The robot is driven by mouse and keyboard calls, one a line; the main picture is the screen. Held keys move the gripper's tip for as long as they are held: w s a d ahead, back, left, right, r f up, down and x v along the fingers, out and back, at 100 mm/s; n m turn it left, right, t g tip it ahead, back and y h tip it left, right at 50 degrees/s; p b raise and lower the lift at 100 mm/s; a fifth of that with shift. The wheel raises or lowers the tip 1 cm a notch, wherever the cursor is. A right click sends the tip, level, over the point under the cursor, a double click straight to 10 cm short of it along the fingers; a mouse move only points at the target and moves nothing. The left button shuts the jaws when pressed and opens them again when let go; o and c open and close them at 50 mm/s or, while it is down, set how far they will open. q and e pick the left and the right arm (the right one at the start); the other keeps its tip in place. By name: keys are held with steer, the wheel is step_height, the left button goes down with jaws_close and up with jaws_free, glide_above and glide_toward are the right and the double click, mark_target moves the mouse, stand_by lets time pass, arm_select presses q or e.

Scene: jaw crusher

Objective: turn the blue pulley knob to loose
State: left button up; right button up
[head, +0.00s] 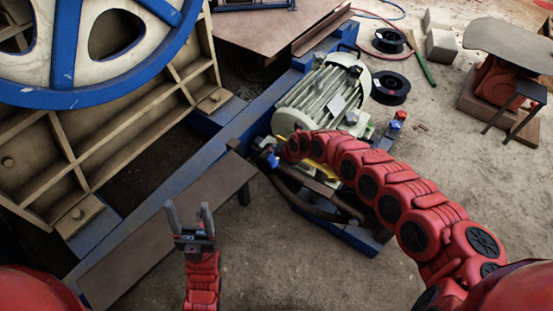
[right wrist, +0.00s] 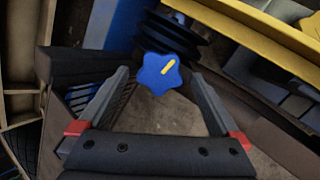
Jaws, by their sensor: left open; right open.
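The blue pulley knob (right wrist: 154,76) is star-shaped with a yellow mark pointing to the upper right. In the right wrist view it shows between the tips of my open right gripper (right wrist: 160,78), with a gap on each side. I cannot tell whether the tips reach its depth. In the head view my right gripper (head: 262,150) is small and partly hidden, beside the grey motor (head: 318,98); a blue patch there may be the knob. My left gripper (head: 190,222) is open and empty, fingers up, near the brown plank.
A large blue-rimmed wheel (head: 88,98) and ribbed crusher body fill the left. A blue frame beam (head: 215,150) runs diagonally beside the brown plank (head: 150,245). Dark ribbed discs (right wrist: 170,38) sit behind the knob, and a yellow bar (right wrist: 255,28) crosses above right. Black spools (head: 390,87) lie right.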

steer(key=p+v, duration=1.6)
steer(key=p, duration=0.4)
steer(key=shift+d+r+p, duration=0.2)
steer(key=shift+r+p, duration=0.1)
steer(key=shift+s, duration=0.1)
